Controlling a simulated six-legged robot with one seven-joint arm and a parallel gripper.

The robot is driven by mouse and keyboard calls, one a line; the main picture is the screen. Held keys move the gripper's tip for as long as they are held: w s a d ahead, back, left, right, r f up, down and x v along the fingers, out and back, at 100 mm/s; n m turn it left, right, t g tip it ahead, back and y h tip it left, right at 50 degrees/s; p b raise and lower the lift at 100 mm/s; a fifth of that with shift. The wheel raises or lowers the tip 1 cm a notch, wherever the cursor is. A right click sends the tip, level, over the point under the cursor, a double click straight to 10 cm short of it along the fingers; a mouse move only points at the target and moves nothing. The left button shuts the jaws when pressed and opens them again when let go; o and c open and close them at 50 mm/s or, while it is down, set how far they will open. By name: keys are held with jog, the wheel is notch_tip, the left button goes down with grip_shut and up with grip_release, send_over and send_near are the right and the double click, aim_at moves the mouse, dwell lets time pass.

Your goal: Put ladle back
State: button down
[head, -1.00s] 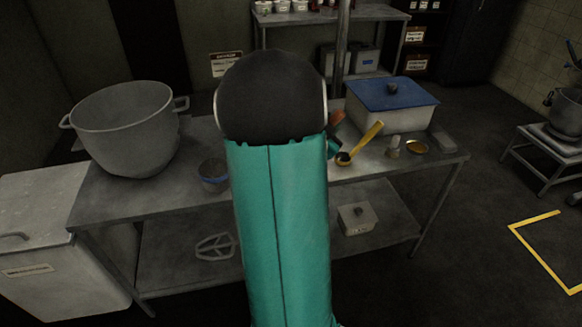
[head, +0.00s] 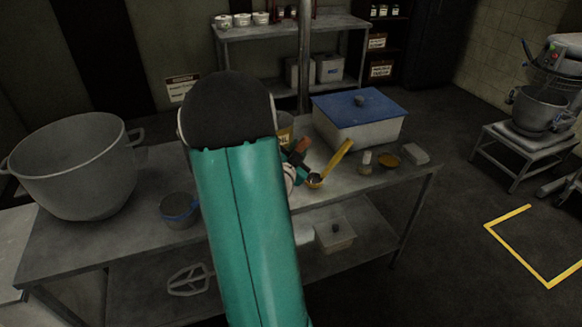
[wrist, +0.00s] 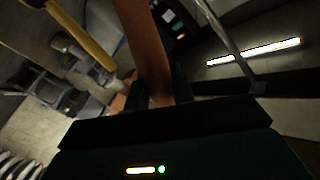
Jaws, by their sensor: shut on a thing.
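A yellow-handled ladle (head: 340,157) stands tilted on the table in the head view, its small bowl low and its handle leaning up to the right. My gripper (head: 294,160) is just left of it, partly hidden behind my arm. A brown-orange handle (head: 303,145) shows at the gripper. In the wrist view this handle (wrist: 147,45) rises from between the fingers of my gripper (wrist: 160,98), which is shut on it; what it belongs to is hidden. A yellow handle (wrist: 75,32) is left of it there, apart from the fingers.
A lower shelf holds a lidded box (head: 334,235). The floor at right is partly clear.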

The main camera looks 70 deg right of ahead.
jog(key=shift+f, duration=2.4)
jog(key=shift+f, duration=0.15)
jog(key=c, duration=1.2)
grip_release()
